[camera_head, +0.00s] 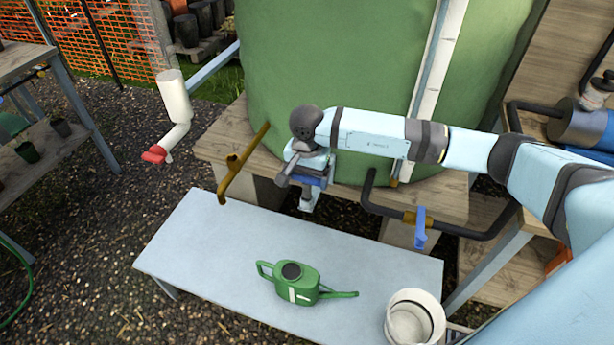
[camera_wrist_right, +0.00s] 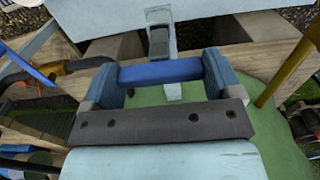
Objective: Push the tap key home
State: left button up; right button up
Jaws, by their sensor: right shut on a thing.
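My right gripper (camera_head: 311,180) is in front of the green tank, above the back edge of the pale bench, pointing downward. It is shut on a blue bar (camera_wrist_right: 160,71) that spans its two fingers; the bar also shows in the head view (camera_head: 318,182). A pale grey stem (camera_head: 308,204) hangs below the bar and is seen past it in the wrist view (camera_wrist_right: 160,36). This looks like the tap key, upright or nearly so. I cannot tell whether its lower end touches anything. My left gripper is not in view.
Brass pipework (camera_head: 232,175) stands left of the gripper. A dark pipe with a blue lever (camera_head: 420,228) is to the right. The green tank (camera_head: 330,60) rises behind. The bench (camera_head: 200,250) holds a green watering can (camera_head: 300,285) and a white pot (camera_head: 414,318); its left part is clear.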

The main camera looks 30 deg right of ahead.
pick_arm(q)
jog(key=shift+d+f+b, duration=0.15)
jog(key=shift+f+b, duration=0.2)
jog(key=shift+b, duration=0.1)
pick_arm(e)
jog(key=shift+f, duration=0.5)
pick_arm(q)
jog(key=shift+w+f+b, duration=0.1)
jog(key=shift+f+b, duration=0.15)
jog(key=shift+b, duration=0.3)
pick_arm(e)
jog(key=shift+f, duration=0.65)
pick_arm(q)
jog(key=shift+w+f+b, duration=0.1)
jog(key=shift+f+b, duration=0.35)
jog(key=shift+b, duration=0.55)
pick_arm(e)
jog(key=shift+f, duration=0.75)
dwell(0.4)
jog(key=o, duration=0.8)
jog(key=shift+c, duration=0.2)
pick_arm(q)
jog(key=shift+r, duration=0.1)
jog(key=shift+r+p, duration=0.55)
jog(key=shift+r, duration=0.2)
pick_arm(e)
notch_tip(320, 180, up, 14)
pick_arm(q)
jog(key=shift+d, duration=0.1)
